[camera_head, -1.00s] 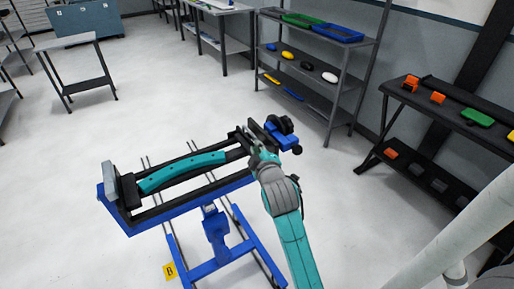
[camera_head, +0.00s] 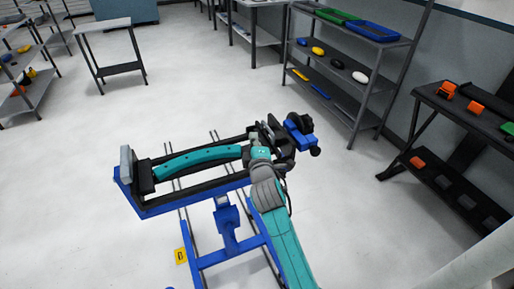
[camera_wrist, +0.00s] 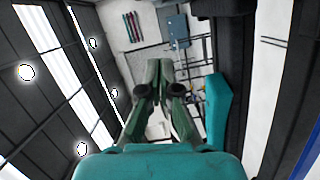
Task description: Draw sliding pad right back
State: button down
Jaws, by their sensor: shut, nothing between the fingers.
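A blue stand bears a long clamp frame with dark rails (camera_head: 195,204). A curved teal part (camera_head: 200,158) lies along it, and a teal piece, probably this part, shows in the wrist view (camera_wrist: 217,105). A black pad (camera_head: 143,177) with a grey plate sits at the left end. The right sliding pad is among dark parts at the right end, partly hidden by my arm. My gripper (camera_head: 266,135) is at that right end, close to these parts; I cannot tell whether it touches. In the wrist view my gripper (camera_wrist: 158,64) is shut and empty.
A blue clamp block with a black knob (camera_head: 300,132) stands just right of my gripper. Shelves (camera_head: 345,85) with coloured parts stand behind, and a dark bench (camera_head: 470,110) is at the right.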

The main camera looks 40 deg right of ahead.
aim_at(263, 144)
jog(key=shift+w+d+f, duration=0.15)
jog(key=shift+w+d, duration=0.05)
jog(key=shift+d, duration=0.65)
jog(key=shift+w+d+f, duration=0.15)
jog(key=shift+w+d, duration=0.1)
jog(key=shift+d, duration=0.6)
jog(key=shift+w+d+f, duration=0.15)
jog(key=shift+w+d, duration=0.05)
jog(key=shift+d, duration=0.65)
